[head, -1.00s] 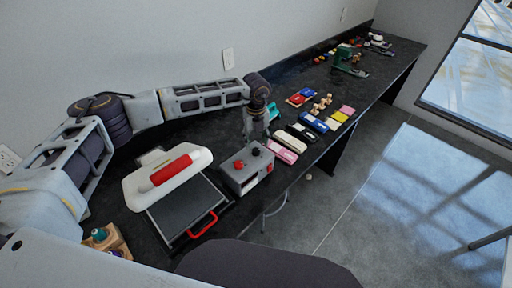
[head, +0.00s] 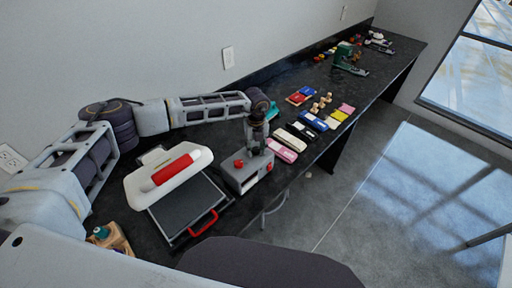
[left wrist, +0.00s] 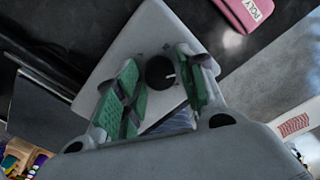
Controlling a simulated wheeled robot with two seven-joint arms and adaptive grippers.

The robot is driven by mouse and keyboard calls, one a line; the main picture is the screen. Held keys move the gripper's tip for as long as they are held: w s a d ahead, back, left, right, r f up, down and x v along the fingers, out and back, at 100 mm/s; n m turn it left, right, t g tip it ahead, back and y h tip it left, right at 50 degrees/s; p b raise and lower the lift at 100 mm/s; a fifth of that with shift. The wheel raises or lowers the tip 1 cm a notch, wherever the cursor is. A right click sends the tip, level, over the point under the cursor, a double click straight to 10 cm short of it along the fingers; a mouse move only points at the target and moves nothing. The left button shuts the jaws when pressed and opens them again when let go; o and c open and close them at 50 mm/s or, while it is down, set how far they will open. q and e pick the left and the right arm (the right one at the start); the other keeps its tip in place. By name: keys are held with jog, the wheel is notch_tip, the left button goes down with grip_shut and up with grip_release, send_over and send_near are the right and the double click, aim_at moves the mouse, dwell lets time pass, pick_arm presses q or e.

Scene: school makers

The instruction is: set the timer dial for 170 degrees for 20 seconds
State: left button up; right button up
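The grey control box (head: 243,183) stands on the black bench to the right of the heat press (head: 165,180). A red knob (head: 238,163) is on its top and a red switch is on its right side. My left gripper (head: 257,146) points down over the box's far top corner, hiding the black dial there in the head view. In the left wrist view the black dial (left wrist: 160,72), with a white pointer mark, lies between my two green-padded fingers (left wrist: 162,86). The fingers are apart, with gaps on both sides of the dial. My right gripper is not in view.
The press has a red top handle and a red front handle (head: 203,223). Pink, black and blue cases (head: 285,150) lie just right of the box. A wooden holder (head: 112,238) stands at the near left. The wall is behind the bench.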

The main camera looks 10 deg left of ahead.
pick_arm(q)
jog(key=c, duration=0.6)
